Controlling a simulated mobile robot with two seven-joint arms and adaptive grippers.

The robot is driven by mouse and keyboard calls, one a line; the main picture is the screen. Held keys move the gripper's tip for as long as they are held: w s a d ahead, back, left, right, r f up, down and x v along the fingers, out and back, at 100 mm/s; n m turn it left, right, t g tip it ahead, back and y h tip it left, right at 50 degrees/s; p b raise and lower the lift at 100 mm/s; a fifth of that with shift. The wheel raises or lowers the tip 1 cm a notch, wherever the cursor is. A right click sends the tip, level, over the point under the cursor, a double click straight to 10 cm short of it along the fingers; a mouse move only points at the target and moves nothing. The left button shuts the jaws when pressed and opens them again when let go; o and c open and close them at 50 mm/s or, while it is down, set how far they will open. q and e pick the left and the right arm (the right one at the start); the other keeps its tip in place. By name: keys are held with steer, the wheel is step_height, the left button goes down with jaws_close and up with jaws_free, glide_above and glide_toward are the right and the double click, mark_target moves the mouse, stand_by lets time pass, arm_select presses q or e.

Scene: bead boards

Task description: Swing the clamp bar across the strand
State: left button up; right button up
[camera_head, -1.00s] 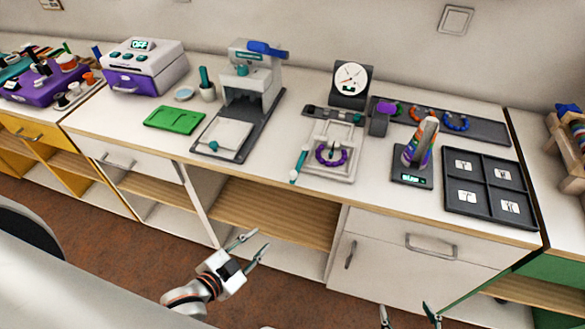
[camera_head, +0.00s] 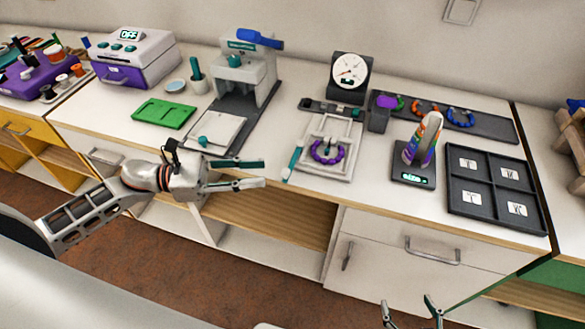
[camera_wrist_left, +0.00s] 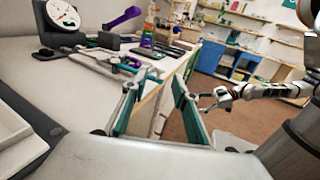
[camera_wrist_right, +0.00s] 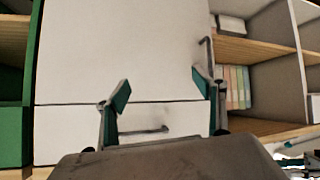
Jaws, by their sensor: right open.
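The purple bead strand (camera_head: 342,155) lies curled in a ring on a pale board (camera_head: 338,176). The clamp bar, with a teal handle end (camera_head: 292,160), lies along the board's left side, beside the strand and not across it. My left gripper (camera_head: 264,172) is open and empty, left of the clamp handle and near the counter's front edge. Its spread teal fingers also show in the left wrist view (camera_wrist_left: 153,97). My right gripper (camera_head: 408,303) is open and empty, low in front of the cabinet; its fingers show in the right wrist view (camera_wrist_right: 158,92).
A dark bracelet tray (camera_head: 480,128) and a dial gauge (camera_head: 350,76) stand behind the board. A rainbow piece on a small scale (camera_head: 413,176) and a divided tray (camera_head: 455,202) are at right. A press (camera_head: 247,75) stands at left. The counter in front of the board is clear.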

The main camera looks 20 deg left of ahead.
mark_target(285, 171)
arm_select(q)
steer(key=p+x, duration=0.1)
steer(key=x, duration=0.6)
steer(key=shift+d+p, duration=0.25)
steer(key=shift+p, duration=0.1)
arm_select(e)
steer(key=shift+s+a+r, duration=0.35)
steer(key=shift+a+r, duration=0.15)
steer(key=shift+a, duration=0.15)
arm_select(q)
jaws_close()
